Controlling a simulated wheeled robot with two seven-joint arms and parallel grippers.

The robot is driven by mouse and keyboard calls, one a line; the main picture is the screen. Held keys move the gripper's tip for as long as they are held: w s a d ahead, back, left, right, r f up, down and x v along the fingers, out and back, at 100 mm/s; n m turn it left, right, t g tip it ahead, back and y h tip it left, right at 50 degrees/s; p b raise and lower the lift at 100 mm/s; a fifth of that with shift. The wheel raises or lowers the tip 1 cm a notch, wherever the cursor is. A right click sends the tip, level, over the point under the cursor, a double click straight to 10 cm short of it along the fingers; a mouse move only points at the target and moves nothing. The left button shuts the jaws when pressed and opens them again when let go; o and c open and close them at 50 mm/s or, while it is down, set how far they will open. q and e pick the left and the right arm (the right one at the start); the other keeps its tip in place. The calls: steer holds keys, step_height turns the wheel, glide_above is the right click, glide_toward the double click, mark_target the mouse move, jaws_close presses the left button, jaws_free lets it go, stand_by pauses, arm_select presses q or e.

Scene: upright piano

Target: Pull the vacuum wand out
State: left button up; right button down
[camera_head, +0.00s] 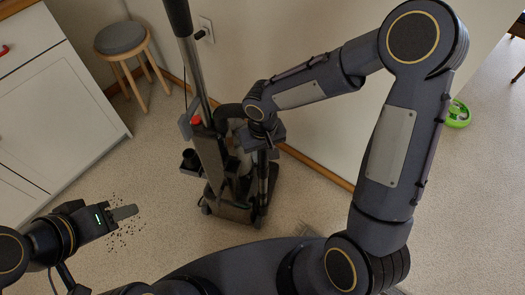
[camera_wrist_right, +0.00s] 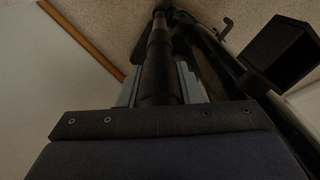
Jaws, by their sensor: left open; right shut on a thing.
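An upright vacuum cleaner (camera_head: 212,165) stands on the floor near the wall, its long handle rising to the top edge of the head view. The black vacuum wand (camera_head: 263,178) runs down its right side, and it also shows as a ribbed dark tube in the right wrist view (camera_wrist_right: 158,60). My right gripper (camera_head: 268,141) is shut on the wand near its upper part; the grey fingers (camera_wrist_right: 160,88) sit on both sides of the tube. The arm hides part of the wand. My left gripper (camera_head: 126,212) is open and empty above the floor at the lower left.
Dark crumbs (camera_head: 125,232) lie on the floor around my left gripper. A round stool (camera_head: 121,38) stands at the back left beside a white cabinet (camera_head: 58,100). A wall outlet (camera_head: 206,28) is behind the vacuum. A green round object (camera_head: 458,114) lies on the floor at right.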

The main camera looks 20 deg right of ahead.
steer(key=shift+r+p, duration=2.4)
steer(key=shift+r, duration=1.05)
step_height(320, 180, up, 9)
steer(key=p, duration=0.6)
